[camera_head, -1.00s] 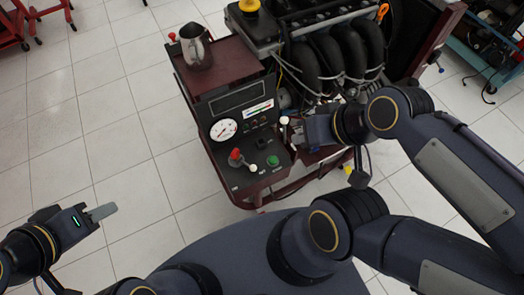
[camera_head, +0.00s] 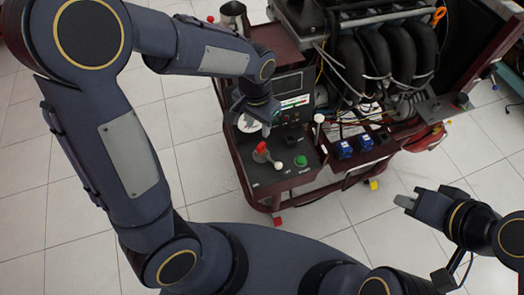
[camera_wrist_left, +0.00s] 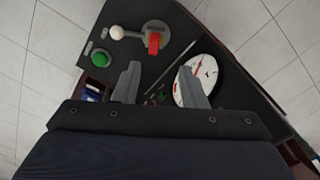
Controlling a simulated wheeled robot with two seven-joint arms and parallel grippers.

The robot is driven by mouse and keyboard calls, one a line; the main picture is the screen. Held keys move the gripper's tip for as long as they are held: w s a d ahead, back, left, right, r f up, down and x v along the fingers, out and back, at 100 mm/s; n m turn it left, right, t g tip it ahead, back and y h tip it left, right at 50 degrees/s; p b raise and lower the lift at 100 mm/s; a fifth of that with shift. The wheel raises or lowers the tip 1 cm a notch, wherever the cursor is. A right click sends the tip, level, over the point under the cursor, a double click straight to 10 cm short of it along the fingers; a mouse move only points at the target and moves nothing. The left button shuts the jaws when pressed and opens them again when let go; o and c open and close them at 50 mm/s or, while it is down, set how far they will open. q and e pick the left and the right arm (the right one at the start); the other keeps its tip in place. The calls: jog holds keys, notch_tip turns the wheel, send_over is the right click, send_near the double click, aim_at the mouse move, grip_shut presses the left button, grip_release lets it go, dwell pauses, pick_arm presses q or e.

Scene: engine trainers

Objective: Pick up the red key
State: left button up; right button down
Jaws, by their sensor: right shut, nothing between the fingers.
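The red key (camera_head: 261,148) stands on the sloped control panel (camera_head: 290,176) of the engine trainer, beside a white-knobbed lever. It also shows in the left wrist view (camera_wrist_left: 154,42), beyond and between my fingertips. My left gripper (camera_head: 256,117) hangs over the panel near the gauge, behind the key. In the left wrist view its two fingers (camera_wrist_left: 158,78) are apart with nothing between them. They do not touch the key. My right gripper (camera_head: 404,201) is shut and empty, over the floor to the right of the trainer.
A round gauge (camera_wrist_left: 195,82) and a green button (camera_head: 301,161) are on the panel near the key. A white-knobbed lever (camera_head: 318,118) rises at the panel's right edge. Blue connectors (camera_head: 344,149) sit right of it. A metal jug (camera_head: 233,16) stands behind. Floor is clear in front.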

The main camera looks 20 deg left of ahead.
aim_at(261, 144)
pick_arm(q)
jog(key=f, duration=0.6)
jog(key=d+f+b, duration=0.1)
jog(key=f, duration=0.2)
jog(key=shift+s, duration=0.25)
jog(key=shift+c, duration=0.2)
grip_shut()
